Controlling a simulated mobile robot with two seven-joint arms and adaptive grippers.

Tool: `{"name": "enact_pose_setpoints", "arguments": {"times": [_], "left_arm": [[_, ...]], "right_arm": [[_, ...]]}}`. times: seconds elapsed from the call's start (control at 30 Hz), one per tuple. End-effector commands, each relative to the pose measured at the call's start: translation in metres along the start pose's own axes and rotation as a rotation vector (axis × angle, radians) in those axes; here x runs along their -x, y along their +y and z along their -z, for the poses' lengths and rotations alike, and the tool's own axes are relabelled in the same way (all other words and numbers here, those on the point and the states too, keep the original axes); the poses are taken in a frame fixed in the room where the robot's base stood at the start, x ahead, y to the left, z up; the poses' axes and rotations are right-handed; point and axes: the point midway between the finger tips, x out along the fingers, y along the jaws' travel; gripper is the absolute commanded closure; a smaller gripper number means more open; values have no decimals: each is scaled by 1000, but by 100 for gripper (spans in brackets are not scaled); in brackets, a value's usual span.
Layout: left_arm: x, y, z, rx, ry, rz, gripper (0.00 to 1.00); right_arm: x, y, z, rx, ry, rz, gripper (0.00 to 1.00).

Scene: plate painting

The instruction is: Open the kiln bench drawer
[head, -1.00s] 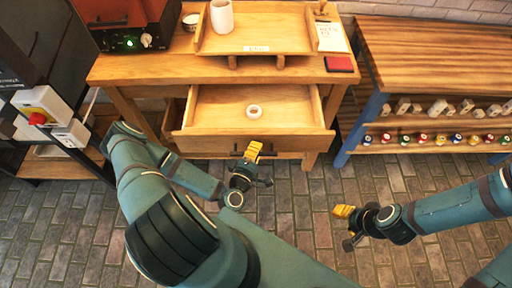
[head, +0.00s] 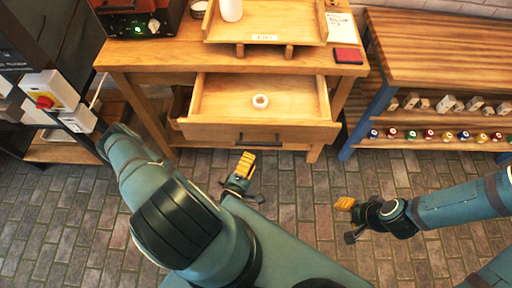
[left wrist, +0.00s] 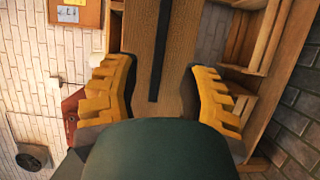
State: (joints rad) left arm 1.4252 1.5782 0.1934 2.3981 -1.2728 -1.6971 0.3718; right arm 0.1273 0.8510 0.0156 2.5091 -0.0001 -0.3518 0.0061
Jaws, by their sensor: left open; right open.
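The wooden kiln bench drawer (head: 215,98) is pulled out under the bench top (head: 130,55), its inside open to view. Its front carries a dark bar handle (head: 258,138). A small white ring-shaped item (head: 260,101) lies in the drawer. My left gripper (head: 244,164) with yellow fingers is open and empty, just in front of and below the handle, apart from it. In the left wrist view the black handle (left wrist: 160,50) runs on the wooden drawer front beyond the spread fingers. My right gripper (head: 347,218) is off to the right above the floor, holding nothing visible.
On the bench stand a raised wooden tray (head: 220,32) with a white cup (head: 231,10), a red pad (head: 347,56) and a kiln (head: 130,24). A shelf unit (head: 440,60) with small jars stands right. The brick floor (head: 310,215) is clear.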

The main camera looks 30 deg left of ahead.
Motion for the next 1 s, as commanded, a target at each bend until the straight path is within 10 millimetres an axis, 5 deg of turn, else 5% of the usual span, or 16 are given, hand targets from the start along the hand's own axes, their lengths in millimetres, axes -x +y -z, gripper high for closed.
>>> {"name": "enact_pose_setpoints", "arguments": {"times": [0.3,1.0], "left_arm": [[27,0,0,1,0,-1,56],[21,-4,-10,-40,-76,36,56]], "right_arm": [[0,0,0,0,0,0,53],[0,0,0,0,0,0,53]]}}
